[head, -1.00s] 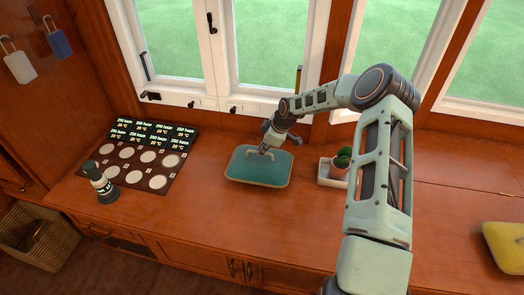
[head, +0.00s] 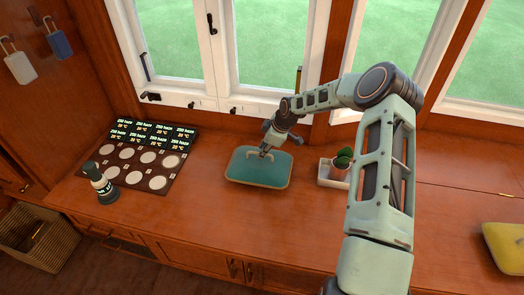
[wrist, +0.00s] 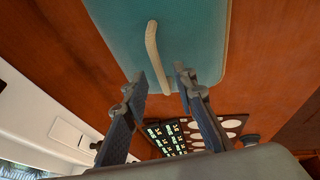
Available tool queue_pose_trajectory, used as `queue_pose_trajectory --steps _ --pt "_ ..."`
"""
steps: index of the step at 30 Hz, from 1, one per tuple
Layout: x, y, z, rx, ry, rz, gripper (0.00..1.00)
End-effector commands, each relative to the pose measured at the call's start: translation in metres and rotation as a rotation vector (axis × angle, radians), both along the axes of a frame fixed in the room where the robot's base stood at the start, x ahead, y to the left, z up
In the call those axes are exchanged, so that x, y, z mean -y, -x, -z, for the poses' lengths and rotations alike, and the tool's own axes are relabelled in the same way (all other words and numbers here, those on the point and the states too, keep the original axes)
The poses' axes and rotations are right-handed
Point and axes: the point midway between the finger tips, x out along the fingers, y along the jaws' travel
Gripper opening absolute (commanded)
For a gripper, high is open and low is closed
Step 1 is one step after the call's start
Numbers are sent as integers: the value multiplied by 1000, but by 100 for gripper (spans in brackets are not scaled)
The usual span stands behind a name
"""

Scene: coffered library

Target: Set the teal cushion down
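The teal cushion (head: 270,174) has a pale trim and a pale strap handle on top. It appears to lie flat on the wooden counter, left of the potted plant. In the wrist view, the cushion (wrist: 195,35) fills the upper middle, with its curved handle (wrist: 153,55) running down towards the fingertips. My gripper (head: 266,152) is over the cushion at the handle. In the wrist view, the fingers of my gripper (wrist: 158,88) stand apart. The handle's near end lies between the fingertips, with a visible gap on both sides.
A dark board (head: 131,165) with pale discs and printed labels lies to the left, beside a small black-and-white bottle (head: 103,186). A cactus (head: 343,158) in a white tray stands to the right. A yellow cushion (head: 505,246) lies far right. Windows line the back.

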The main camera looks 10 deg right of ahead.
Motion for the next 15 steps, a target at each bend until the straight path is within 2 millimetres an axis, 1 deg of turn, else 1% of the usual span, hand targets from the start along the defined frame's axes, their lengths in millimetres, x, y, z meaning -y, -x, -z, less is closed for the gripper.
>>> queue_pose_trajectory --steps 1,9,12,15 --pt "4 2 -11 3 2 2 25" --pt "21 21 -64 3 1 4 25" --pt "26 26 -81 3 2 2 25" --pt "29 31 -92 1 1 2 25"
